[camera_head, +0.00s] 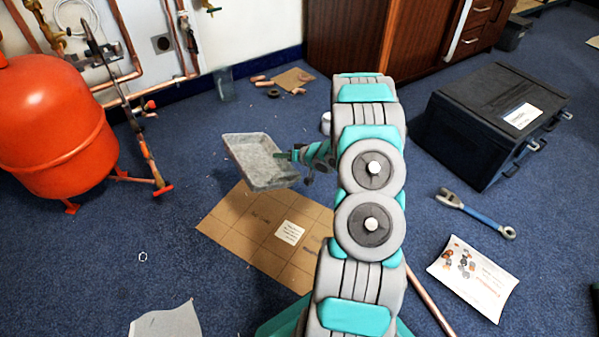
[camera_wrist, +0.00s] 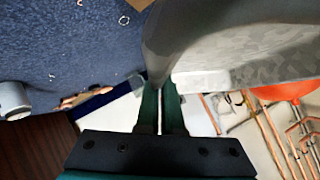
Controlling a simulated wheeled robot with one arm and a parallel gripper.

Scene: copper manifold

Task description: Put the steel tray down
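The steel tray (camera_head: 262,162) is a shallow grey metal pan in the middle of the head view. It looks held above the floor, over the far edge of a flat cardboard sheet (camera_head: 245,230), and somewhat tilted. My gripper (camera_head: 287,156) is at the tray's right rim, shut on it. In the wrist view the two green fingers of my gripper (camera_wrist: 161,92) are close together at the edge of the tray (camera_wrist: 240,45), which fills the upper right. The exact contact at the fingertips is partly hidden.
A red tank (camera_head: 55,135) and copper pipes stand left. A black toolbox (camera_head: 490,125), an adjustable wrench (camera_head: 475,213) and a leaflet (camera_head: 473,277) lie right. Copper fittings lie on a small cardboard piece (camera_head: 292,79) behind. Blue carpet (camera_head: 130,235) is mostly clear at left.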

